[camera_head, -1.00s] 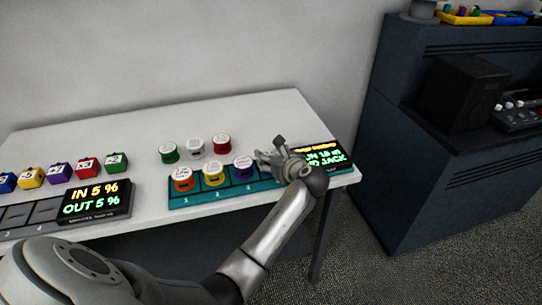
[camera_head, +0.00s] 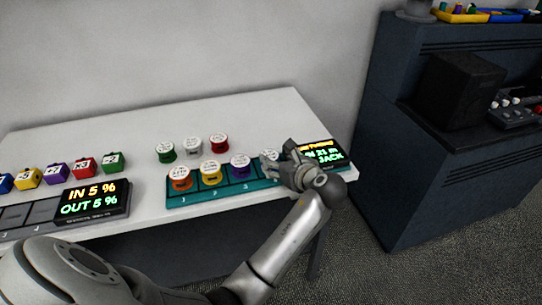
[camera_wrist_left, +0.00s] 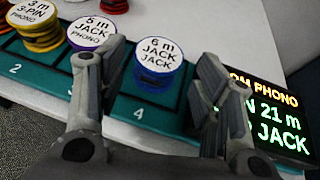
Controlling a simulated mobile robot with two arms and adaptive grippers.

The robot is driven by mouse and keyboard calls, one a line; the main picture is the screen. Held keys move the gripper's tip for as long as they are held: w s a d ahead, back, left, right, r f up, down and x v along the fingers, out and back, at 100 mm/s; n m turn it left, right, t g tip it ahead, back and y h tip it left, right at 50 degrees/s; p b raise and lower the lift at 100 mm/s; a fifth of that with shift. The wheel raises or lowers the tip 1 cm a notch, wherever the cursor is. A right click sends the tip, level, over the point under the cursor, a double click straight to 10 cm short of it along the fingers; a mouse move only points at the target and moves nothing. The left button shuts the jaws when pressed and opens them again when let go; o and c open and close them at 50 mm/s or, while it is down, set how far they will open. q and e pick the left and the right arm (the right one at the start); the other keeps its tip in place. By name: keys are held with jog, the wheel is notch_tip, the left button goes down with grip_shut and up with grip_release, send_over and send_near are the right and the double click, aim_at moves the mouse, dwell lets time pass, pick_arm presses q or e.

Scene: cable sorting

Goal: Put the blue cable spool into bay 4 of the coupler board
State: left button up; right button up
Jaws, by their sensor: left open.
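The blue cable spool (camera_wrist_left: 157,76) has a white top reading "6 m JACK JACK". It stands upright in bay 4 of the teal coupler board (camera_wrist_left: 168,118), behind the number 4. In the head view the spool (camera_head: 267,155) is partly hidden by my left gripper (camera_head: 290,158). In the wrist view my left gripper (camera_wrist_left: 160,68) is open, with one finger to each side of the spool and gaps on both sides. It holds nothing. My right gripper is out of view.
Orange (camera_head: 180,184), yellow (camera_head: 211,178) and purple (camera_head: 240,171) spools fill bays 1 to 3. Green, white and red spools (camera_head: 218,146) stand behind. A lit display (camera_head: 322,154) is at the board's right end. A second board with a display (camera_head: 94,203) lies left.

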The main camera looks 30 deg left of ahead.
pick_arm(q)
jog(key=v, duration=0.5)
jog(key=w+d+f+n+t+h, duration=0.1)
jog(key=d+f+n+t+h, duration=0.55)
jog(key=f, duration=0.75)
jog(key=s+d+f+n+g+h, duration=0.2)
jog(key=f, duration=0.5)
jog(key=s+d+f+n+g+h, duration=0.1)
jog(key=s+d+f+g+h, duration=0.1)
jog(key=f, duration=0.4)
jog(key=s+f+n+g+h, duration=0.1)
jog(key=s+f+n+g, duration=0.35)
jog(key=s+f, duration=1.35)
jog(key=s+a+f+n+g, duration=0.1)
jog(key=s+f, duration=0.3)
jog(key=s, duration=0.4)
jog(key=s+a+f+n+g, duration=0.1)
jog(key=s+a+f+n, duration=0.2)
jog(key=s, duration=0.6)
jog(key=s+a+f+n+g, duration=0.1)
jog(key=s+a+f+n, duration=0.1)
jog(key=s+f, duration=0.5)
jog(key=shift+s+n+g, duration=0.3)
jog(key=shift+s+n, duration=0.4)
jog(key=shift+s, duration=0.5)
jog(key=shift+d+f, duration=0.1)
